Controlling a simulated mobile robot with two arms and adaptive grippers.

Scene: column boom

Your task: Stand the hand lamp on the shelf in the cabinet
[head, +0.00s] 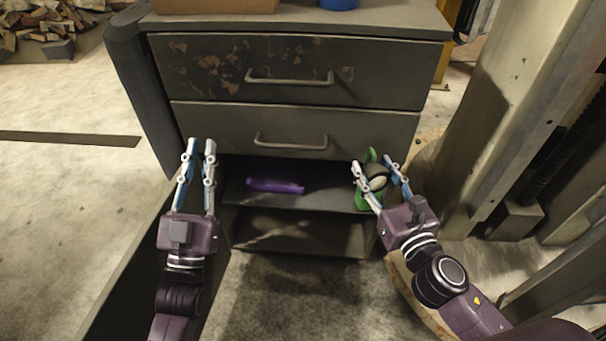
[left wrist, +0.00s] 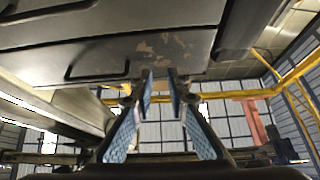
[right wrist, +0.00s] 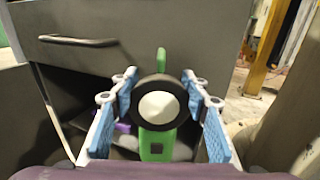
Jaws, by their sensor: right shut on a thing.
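The hand lamp (head: 378,183) is green with a black ring around a pale lens. My right gripper (head: 378,165) is shut on it, with one finger on each side of the ring in the right wrist view (right wrist: 159,106). The lamp is at the right side of the cabinet's opening, its lens facing me; I cannot tell whether its base touches the shelf. The shelf (head: 327,192) is inside the grey cabinet (head: 290,119), below two drawers. My left gripper (head: 201,145) is empty, its fingers apart, in front of the cabinet's left side.
A purple object (head: 275,185) lies on the shelf's left half. Bare shelf lies between it and the lamp. The cabinet door (head: 135,275) stands open at the left. A thick post (head: 530,110) stands close to the right. A box (head: 215,5) sits on the cabinet top.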

